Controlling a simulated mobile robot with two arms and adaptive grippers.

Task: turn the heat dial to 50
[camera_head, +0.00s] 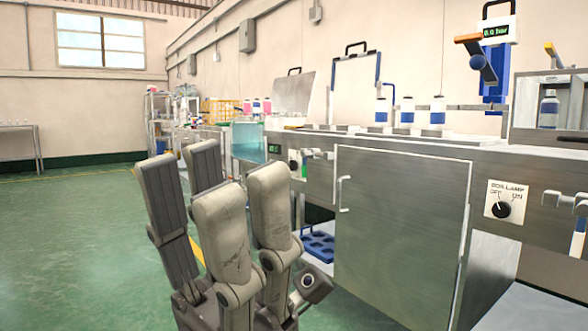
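A small dark round dial (294,165) sits on a white plate on the steel bench front, near the middle of the picture. Its label and pointer are too small to read, so I cannot tell its setting or confirm that it is the heat dial. A small dark display with green characters (274,148) is to its left. My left gripper (211,174) points up in the foreground, left of and below the dial in the picture. Its fingers are spread and nothing is seen between them. It appears apart from the dial. My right gripper is out of view.
A second black dial (502,209), labelled box lamp with OFF and ON, is at the right. A steel cabinet door (398,235) with a handle and a grey tap-like fitting (318,154) are near. A blue rack (318,245) sits below the bench. Green floor is open at left.

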